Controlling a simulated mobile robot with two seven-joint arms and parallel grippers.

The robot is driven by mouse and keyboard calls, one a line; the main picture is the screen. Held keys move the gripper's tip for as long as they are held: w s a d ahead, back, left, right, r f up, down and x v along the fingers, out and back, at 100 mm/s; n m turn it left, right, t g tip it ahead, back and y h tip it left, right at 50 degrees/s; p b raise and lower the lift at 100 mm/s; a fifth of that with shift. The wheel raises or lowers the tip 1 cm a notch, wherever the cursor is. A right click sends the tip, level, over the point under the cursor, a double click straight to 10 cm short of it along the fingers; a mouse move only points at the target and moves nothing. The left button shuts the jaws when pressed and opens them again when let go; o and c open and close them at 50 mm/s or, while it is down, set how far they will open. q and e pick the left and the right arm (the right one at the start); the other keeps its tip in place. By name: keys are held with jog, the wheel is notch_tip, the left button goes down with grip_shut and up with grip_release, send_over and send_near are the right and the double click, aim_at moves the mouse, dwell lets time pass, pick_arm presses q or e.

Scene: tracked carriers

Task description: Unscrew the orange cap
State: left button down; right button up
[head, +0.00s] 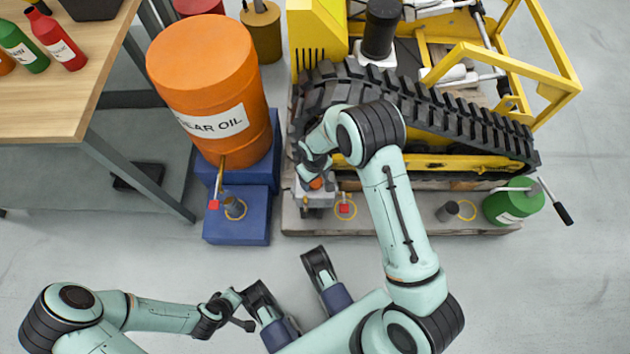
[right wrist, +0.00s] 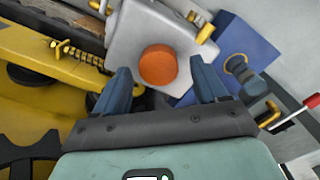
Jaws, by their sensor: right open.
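The orange cap (head: 316,183) is a small round disc on top of a grey tank (head: 313,199) at the front left of the tracked carrier (head: 420,100). In the right wrist view, the cap (right wrist: 158,67) sits on the pale grey tank (right wrist: 143,30), between and just beyond the fingertips. My right gripper (right wrist: 163,80) is open and empty, its two blue-grey fingers apart on either side of the cap. In the head view, the right gripper (head: 312,165) is over the tank and partly hides it. My left gripper (head: 240,312) is low in the head view, away from the tank; its jaw opening is unclear.
A big orange gear oil drum (head: 205,75) stands on a blue stand (head: 236,205) left of the tank. A wooden bench (head: 60,105) with bottles is at far left. A green canister (head: 513,200) is at the right. Open grey floor (head: 560,280) lies in front.

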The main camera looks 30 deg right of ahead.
jog(key=shift+m, duration=0.9)
jog(key=shift+f, duration=0.25)
jog(key=c, duration=0.9)
jog(key=shift+r+n, duration=0.2)
jog(key=shift+n, duration=1)
